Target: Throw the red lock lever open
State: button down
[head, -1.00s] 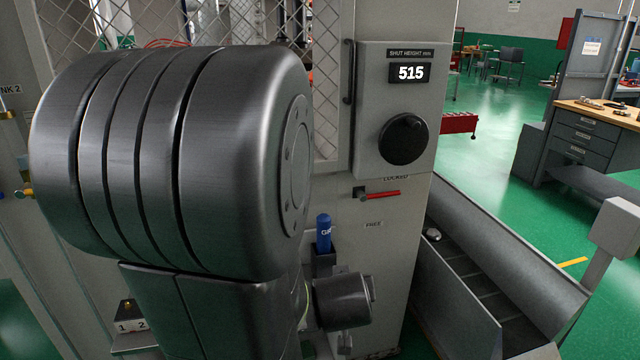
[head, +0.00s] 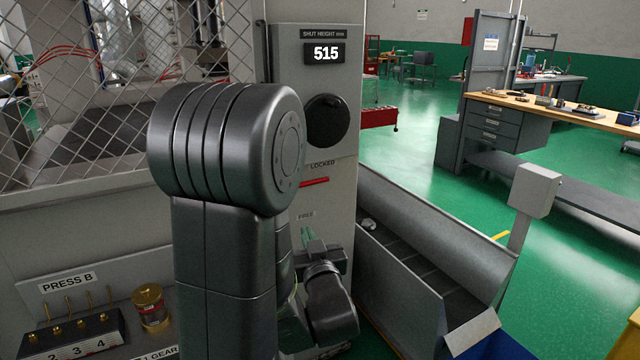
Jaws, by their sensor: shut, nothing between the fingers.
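The red lock lever (head: 314,182) sits on the grey press column, just under the LOCKED label (head: 322,164). Its handle lies nearly level and points right; its pivot end is hidden behind my arm. The FREE label (head: 306,215) is lower on the same column face. My gripper (head: 307,236) is small and partly hidden by my arm. It is shut and empty, just below the FREE label and below the lever, apart from the lever in the picture.
A black round knob (head: 326,121) and a display reading 515 (head: 325,53) are above the lever. A grey chute (head: 435,240) stands to the right of the column. Mesh guarding (head: 130,130) is left. A tool block (head: 75,335) and a brass-topped jar (head: 150,307) are at lower left.

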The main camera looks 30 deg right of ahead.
aim_at(322, 180)
jog(key=i+l+u, duration=0.1)
jog(key=l+u, duration=0.35)
jog(key=l, duration=0.85)
